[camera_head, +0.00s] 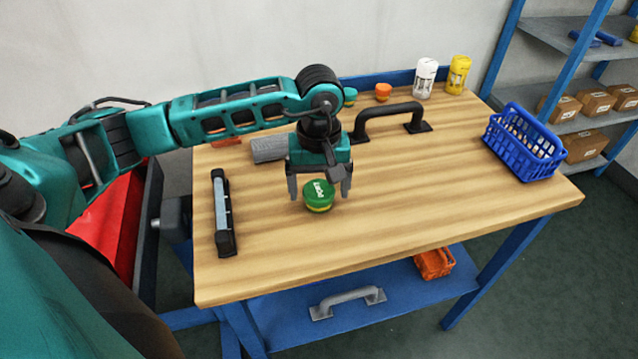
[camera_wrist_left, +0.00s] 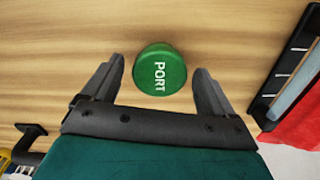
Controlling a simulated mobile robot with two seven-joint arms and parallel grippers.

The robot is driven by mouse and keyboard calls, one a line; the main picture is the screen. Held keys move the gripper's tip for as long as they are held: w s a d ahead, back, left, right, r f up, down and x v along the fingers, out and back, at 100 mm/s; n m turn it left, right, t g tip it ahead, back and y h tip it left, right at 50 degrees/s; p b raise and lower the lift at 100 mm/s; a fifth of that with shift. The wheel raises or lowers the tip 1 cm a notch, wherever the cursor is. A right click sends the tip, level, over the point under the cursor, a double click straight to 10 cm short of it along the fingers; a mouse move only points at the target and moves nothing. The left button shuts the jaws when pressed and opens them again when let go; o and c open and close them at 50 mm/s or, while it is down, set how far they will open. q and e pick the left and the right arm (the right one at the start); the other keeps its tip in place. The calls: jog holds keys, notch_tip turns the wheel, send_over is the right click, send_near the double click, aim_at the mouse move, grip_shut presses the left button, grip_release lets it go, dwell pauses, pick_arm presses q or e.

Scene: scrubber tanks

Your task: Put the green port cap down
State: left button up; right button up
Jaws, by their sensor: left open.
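The green port cap (camera_head: 319,194), marked PORT on top and with a yellow lower rim, sits upright on the wooden workbench top (camera_head: 420,210). It also shows in the left wrist view (camera_wrist_left: 160,70), just beyond and between the fingertips. My left gripper (camera_head: 320,190) is open above the cap, with one finger on each side of it. In the left wrist view, gaps show between the cap and both fingers (camera_wrist_left: 160,78). My right gripper is not in view.
A black handle (camera_head: 390,122), an orange cap (camera_head: 382,91), and white (camera_head: 425,78) and yellow (camera_head: 458,75) containers stand toward the back. A blue basket (camera_head: 523,143) is at right. The front middle is clear.

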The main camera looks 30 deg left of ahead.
aim_at(319, 190)
pick_arm(q)
jog(key=shift+r, duration=0.25)
notch_tip(319, 190, up, 12)
jog(key=shift+f, duration=0.15)
dwell(0.5)
